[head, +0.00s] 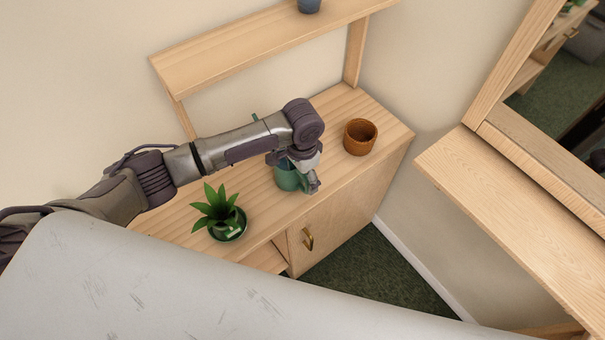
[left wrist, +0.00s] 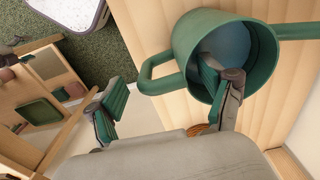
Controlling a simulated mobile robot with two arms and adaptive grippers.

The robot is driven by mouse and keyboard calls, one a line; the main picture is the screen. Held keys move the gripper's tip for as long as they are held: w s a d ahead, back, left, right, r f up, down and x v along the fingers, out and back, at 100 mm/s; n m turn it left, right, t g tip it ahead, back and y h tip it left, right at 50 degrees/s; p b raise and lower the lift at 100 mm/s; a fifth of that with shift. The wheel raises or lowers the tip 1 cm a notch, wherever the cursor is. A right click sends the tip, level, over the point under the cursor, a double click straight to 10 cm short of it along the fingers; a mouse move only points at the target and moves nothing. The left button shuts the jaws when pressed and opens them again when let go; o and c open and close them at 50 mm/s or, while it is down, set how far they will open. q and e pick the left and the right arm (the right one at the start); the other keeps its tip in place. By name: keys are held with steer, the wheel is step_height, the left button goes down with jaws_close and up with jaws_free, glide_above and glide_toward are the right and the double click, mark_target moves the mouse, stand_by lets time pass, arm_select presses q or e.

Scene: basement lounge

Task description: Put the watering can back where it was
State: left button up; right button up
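The green watering can (head: 286,180) stands on the wooden cabinet top (head: 335,105), partly hidden by my left arm in the head view. In the left wrist view the can (left wrist: 183,45) shows its open mouth, a bluish inside, a loop handle on the left and a spout running right. My left gripper (head: 311,180) is at the can. Its fingers are wide apart in the left wrist view (left wrist: 168,100). One finger overlaps the can's mouth; the other is clear to the left, beyond the handle. I cannot tell whether the first finger touches the can. My right gripper is not in view.
A brown woven pot (head: 360,137) stands to the right of the can. A potted green plant (head: 223,215) stands to the left, nearer the front. A raised wooden shelf (head: 250,50) runs behind. A wooden ledge (head: 510,190) juts out at the right.

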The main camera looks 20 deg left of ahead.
arm_select(q)
step_height(320, 180, up, 12)
steer(key=b, duration=0.1)
steer(key=shift+r, duration=0.15)
stand_by(0.5)
stand_by(0.4)
